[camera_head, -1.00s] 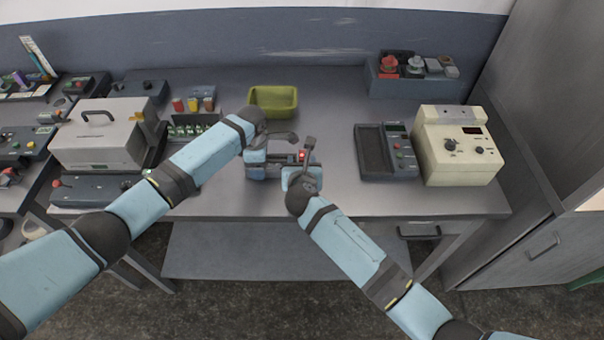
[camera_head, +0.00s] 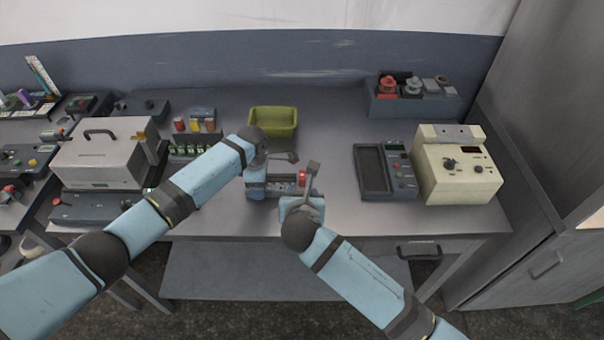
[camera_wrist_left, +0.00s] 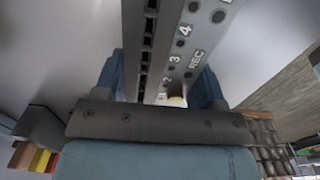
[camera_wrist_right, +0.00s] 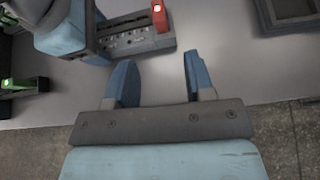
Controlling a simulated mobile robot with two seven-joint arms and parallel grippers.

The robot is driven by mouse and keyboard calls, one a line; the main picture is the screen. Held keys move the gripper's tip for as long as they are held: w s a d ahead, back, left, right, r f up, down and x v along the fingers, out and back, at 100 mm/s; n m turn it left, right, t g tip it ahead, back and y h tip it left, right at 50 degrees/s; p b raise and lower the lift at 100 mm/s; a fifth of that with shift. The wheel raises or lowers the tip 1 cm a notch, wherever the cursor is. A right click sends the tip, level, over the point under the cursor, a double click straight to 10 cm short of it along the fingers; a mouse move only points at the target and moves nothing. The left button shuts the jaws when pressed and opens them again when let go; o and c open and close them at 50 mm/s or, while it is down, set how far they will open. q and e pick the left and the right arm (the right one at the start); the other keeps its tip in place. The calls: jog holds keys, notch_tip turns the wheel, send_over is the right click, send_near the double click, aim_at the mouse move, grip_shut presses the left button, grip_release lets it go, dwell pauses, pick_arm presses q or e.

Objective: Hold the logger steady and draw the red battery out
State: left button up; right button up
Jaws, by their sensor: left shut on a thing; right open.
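The grey logger (camera_head: 287,179) lies on the bench in front of the yellow-green bin. My left gripper (camera_head: 257,183) is shut on it from the left. In the left wrist view the logger (camera_wrist_left: 182,62), marked 3, 4 and REC, runs between the blue fingers. The red battery (camera_head: 302,176) stands at the logger's right end; in the right wrist view the red battery (camera_wrist_right: 160,16) rises from its slotted face. My right gripper (camera_wrist_right: 158,80) is open and empty, over bare bench on the near side of the logger, apart from the battery. My right wrist partly hides the logger's near side in the head view.
The yellow-green bin (camera_head: 273,121) is empty behind the logger. A rack of green batteries (camera_head: 191,150) stands left, near a grey case (camera_head: 104,153). A tray device (camera_head: 385,171) and a cream instrument (camera_head: 455,167) stand right. The bench between logger and tray device is clear.

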aim_at(302, 178)
jog(key=w+r+g, duration=0.5)
jog(key=r+g, duration=0.2)
jog(key=shift+n, duration=0.3)
jog(key=x, duration=1.2)
jog(key=shift+s+f, duration=0.2)
jog(key=shift+s, duration=0.05)
grip_shut()
